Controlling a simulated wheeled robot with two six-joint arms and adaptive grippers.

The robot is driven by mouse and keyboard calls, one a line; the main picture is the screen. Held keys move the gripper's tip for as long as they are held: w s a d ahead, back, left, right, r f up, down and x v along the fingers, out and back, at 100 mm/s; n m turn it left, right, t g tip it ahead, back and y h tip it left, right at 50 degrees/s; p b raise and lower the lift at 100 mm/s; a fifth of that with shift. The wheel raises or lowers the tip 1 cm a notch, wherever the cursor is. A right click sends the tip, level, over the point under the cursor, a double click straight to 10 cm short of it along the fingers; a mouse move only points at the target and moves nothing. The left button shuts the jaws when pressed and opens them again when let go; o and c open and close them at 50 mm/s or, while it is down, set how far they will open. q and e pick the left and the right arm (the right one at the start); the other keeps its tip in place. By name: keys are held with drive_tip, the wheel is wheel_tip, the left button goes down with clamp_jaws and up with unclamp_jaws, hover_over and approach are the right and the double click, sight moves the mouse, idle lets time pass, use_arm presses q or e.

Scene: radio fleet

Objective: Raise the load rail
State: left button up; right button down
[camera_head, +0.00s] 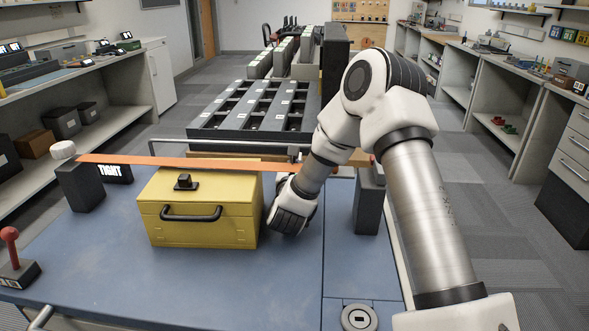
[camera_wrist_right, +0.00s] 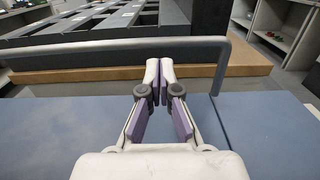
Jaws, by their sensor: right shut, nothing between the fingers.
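The grey load rail (camera_head: 225,143) stands along the far edge of the blue deck, behind a yellow case. In the right wrist view, the rail (camera_wrist_right: 90,46) runs across near the top, and its right end bends down into an upright. My right gripper (camera_wrist_right: 166,68) is shut and empty, its fingertips together and overlapping the board just below the bar in the picture. I cannot tell whether they touch anything. In the head view my right arm reaches down beside the case; the fingertips are hidden. My left gripper is out of view.
The yellow case (camera_head: 200,215) sits on the blue deck (camera_head: 100,262) under an orange strap (camera_head: 190,162). Dark posts stand on either side, the left one near a "TIGHT" label. A red-knobbed lever (camera_head: 11,245) is at left. A dark slatted bed (camera_head: 250,105) lies beyond the rail.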

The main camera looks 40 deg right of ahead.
drive_tip(key=shift+x, duration=0.85)
use_arm(q)
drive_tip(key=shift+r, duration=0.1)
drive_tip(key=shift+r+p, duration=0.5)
drive_tip(key=shift+p, duration=0.1)
use_arm(e)
wheel_tip(320, 180, up, 9)
drive_tip(key=shift+f, duration=0.1)
